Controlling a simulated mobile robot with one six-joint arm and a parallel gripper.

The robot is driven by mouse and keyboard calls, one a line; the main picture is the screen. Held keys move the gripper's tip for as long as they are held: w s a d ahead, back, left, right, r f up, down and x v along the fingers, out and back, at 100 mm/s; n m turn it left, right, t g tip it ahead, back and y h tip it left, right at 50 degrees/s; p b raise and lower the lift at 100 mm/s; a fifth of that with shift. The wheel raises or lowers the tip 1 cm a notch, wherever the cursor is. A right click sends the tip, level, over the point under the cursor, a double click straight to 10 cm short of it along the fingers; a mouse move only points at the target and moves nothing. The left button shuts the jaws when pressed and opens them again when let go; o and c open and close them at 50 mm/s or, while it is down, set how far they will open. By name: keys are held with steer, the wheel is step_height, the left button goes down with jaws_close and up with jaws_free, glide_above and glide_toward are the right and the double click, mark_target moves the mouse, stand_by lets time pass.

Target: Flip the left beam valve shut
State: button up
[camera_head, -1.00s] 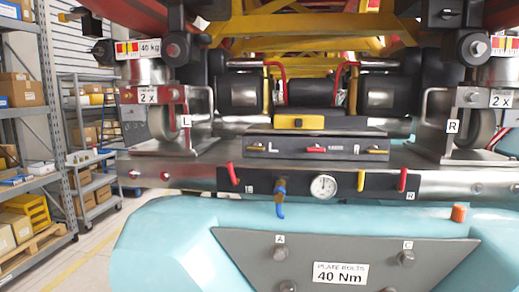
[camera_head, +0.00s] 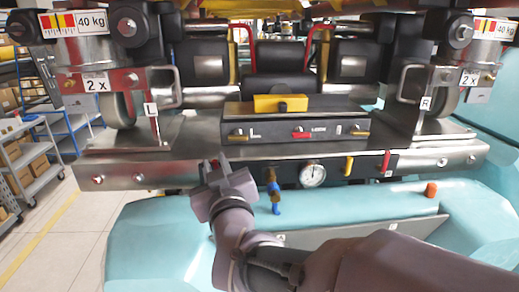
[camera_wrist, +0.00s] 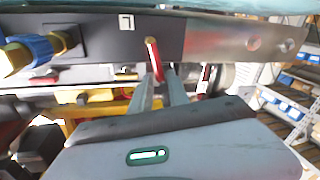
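The left beam valve's red lever (camera_wrist: 153,58) shows in the wrist view on the dark panel of the beam, near an upside-down L label. It stands at the tips of my gripper (camera_wrist: 160,73), whose two grey fingers are apart, with the lever between or just beyond them. Contact cannot be told. In the head view my gripper (camera_head: 213,166) is at the beam's front face, left of the blue-handled fitting (camera_head: 273,190), and hides the left lever. The right beam valve's red lever (camera_head: 386,161) points up near an R label.
A round gauge (camera_head: 313,174) and a yellow lever (camera_head: 348,166) sit on the beam right of my gripper. A teal body (camera_head: 160,225) lies below, with an orange knob (camera_head: 431,189). A grey box with small levers (camera_head: 300,131) stands above the beam.

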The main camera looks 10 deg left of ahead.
steer(key=shift+x, duration=1.2)
steer(key=shift+s, duration=0.1)
steer(key=shift+c, duration=0.2)
jaws_close()
